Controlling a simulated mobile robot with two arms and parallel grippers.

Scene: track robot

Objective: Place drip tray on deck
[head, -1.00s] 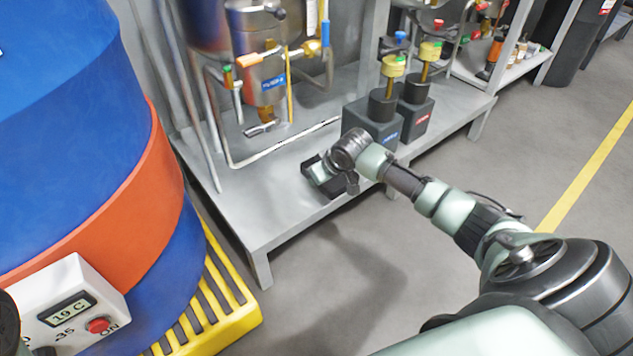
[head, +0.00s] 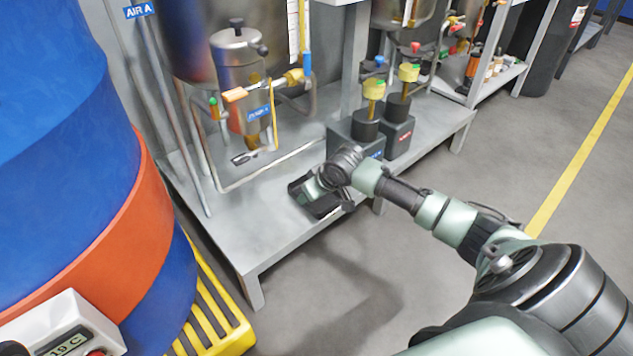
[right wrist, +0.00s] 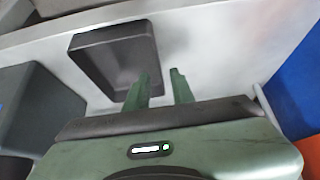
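The drip tray, a shallow dark grey rectangular pan (right wrist: 112,52), appears to lie flat on the grey metal deck (head: 222,232), near its front edge. In the head view the tray (head: 297,190) is partly covered by my right gripper (head: 318,187). In the right wrist view my right gripper's two green fingers (right wrist: 159,72) stand apart with a gap between them. The left finger overlaps the tray's near right corner; contact is unclear. My left gripper is not in view.
Two dark pump boxes with yellow tops (head: 357,137) stand on the deck just right of the tray. Steel vessels and pipes (head: 238,80) rise behind. A blue drum with an orange band (head: 140,215) stands left. The deck left of the tray is clear.

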